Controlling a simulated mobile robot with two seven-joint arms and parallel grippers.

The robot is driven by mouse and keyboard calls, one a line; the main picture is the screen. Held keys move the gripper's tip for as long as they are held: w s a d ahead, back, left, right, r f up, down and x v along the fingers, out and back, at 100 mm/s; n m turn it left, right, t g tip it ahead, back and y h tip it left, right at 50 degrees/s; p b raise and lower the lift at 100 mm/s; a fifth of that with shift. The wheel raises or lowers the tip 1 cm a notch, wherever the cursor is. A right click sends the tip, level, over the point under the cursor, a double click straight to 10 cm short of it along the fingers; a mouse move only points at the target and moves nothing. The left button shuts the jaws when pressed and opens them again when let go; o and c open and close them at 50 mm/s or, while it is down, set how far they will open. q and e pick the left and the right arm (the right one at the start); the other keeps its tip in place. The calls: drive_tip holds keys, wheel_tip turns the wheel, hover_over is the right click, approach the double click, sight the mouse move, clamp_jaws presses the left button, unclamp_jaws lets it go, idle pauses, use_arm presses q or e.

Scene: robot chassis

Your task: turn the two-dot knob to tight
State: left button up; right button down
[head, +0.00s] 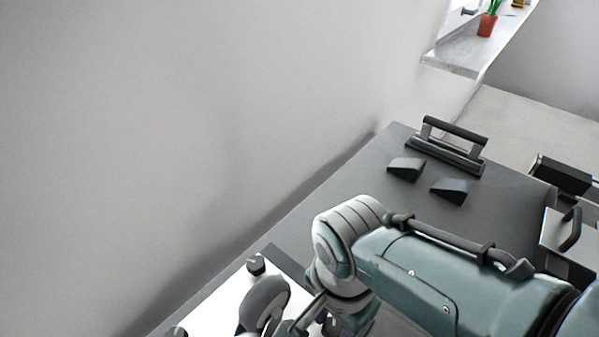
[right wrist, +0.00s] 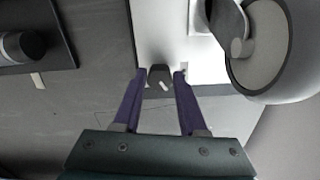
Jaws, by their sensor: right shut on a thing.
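My right gripper (right wrist: 161,84) shows in the right wrist view with its two purple fingers on either side of a small dark knob (right wrist: 159,74), shut on it. The knob has a short light mark on its face and sits at the edge of a white panel (right wrist: 168,34). I cannot make out any dots that tell which knob it is. In the head view the white panel (head: 222,303) is at the bottom, with a dark knob (head: 256,265) at its far edge. My right arm hides much of the panel there. My left gripper is not in view.
A large rounded grey part (head: 264,302) stands on the panel and also shows close beside the fingers in the right wrist view (right wrist: 266,52). Two dark wedges (head: 406,169) and a black handle (head: 455,130) sit farther back on the dark top. A wall runs along the left.

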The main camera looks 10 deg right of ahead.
sight(332, 328)
drive_tip(key=shift+c, duration=2.2)
unclamp_jaws()
drive_tip(key=shift+r, duration=0.15)
wheel_tip(332, 328, up, 10)
drive_tip(key=p, duration=0.6)
drive_tip(key=shift+p, duration=0.3)
